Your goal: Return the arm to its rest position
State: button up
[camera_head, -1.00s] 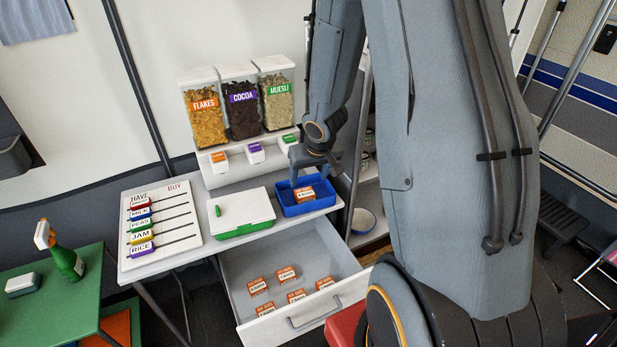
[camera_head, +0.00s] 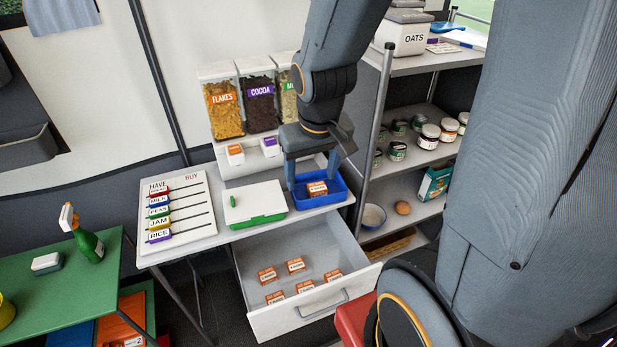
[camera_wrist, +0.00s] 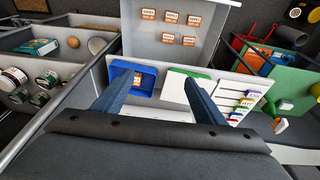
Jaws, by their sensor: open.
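My gripper (camera_head: 318,178) is open and empty, above and in front of the blue tray (camera_head: 338,199) in the head view. Its two blue fingers (camera_wrist: 160,98) are spread apart in the wrist view, with nothing between them. The blue tray holds a small orange-labelled box (camera_head: 317,188); it also shows in the wrist view (camera_wrist: 118,72). My arm reaches down from the top of the head view and hides part of the muesli dispenser.
An open drawer (camera_head: 338,304) with several orange boxes juts out below the counter. A green-and-white box (camera_head: 254,203) and a label board (camera_head: 205,218) stand left of the tray. Shelves with jars (camera_head: 430,136) stand right. A green table (camera_head: 60,285) is at the left.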

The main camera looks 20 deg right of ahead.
jog(key=shift+s+a+r, duration=0.25)
jog(key=shift+s+a, duration=0.2)
jog(key=shift+s, duration=0.1)
jog(key=shift+s+a+r, duration=0.2)
jog(key=shift+s+a, duration=0.25)
jog(key=shift+s, duration=0.1)
notch_tip(320, 180, down, 9)
jog(key=g+b, duration=0.1)
jog(key=b, duration=0.6)
jog(key=shift+r, duration=0.2)
jog(key=shift+w, duration=0.1)
